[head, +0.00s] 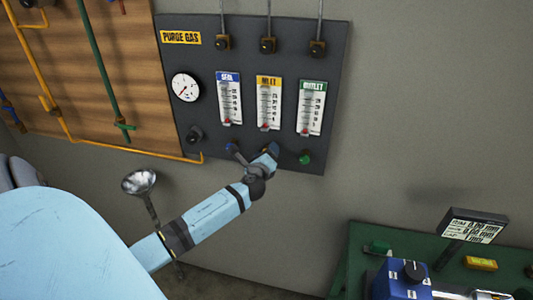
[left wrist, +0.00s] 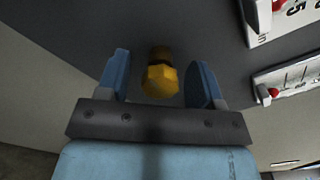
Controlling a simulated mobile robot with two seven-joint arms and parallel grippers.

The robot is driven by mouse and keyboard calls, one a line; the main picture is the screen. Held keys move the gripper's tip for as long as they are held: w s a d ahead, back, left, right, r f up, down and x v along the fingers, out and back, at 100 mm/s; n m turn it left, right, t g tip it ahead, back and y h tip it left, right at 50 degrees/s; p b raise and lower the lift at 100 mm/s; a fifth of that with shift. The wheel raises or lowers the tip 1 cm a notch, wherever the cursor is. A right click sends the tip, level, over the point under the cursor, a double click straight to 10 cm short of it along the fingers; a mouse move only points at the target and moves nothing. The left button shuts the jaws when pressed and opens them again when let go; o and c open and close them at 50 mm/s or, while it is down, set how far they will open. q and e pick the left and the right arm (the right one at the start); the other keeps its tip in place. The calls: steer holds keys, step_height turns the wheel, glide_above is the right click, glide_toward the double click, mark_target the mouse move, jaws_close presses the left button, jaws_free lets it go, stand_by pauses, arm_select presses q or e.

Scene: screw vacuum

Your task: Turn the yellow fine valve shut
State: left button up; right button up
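The yellow fine valve (left wrist: 160,78) is a small faceted knob on the dark purge gas panel (head: 335,60). In the left wrist view it sits between the two blue fingers of my left gripper (left wrist: 158,85), with a gap on each side. The fingers are open and do not appear to touch it. In the head view my left gripper (head: 268,156) is at the panel's lower edge, below the yellow-labelled flowmeter (head: 269,102), and mostly hides the yellow valve. My right gripper is in neither view.
A blue valve (head: 231,147) is just left of my gripper and a green valve (head: 305,158) just right. A black knob (head: 195,134) and a round gauge (head: 185,87) are farther left. A green bench (head: 345,270) with a blue device (head: 400,279) stands lower right.

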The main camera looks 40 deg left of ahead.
arm_select(q)
steer(key=b+v, duration=0.3)
steer(key=v, duration=1)
steer(key=shift+s, duration=0.35)
steer(key=shift+d, duration=0.15)
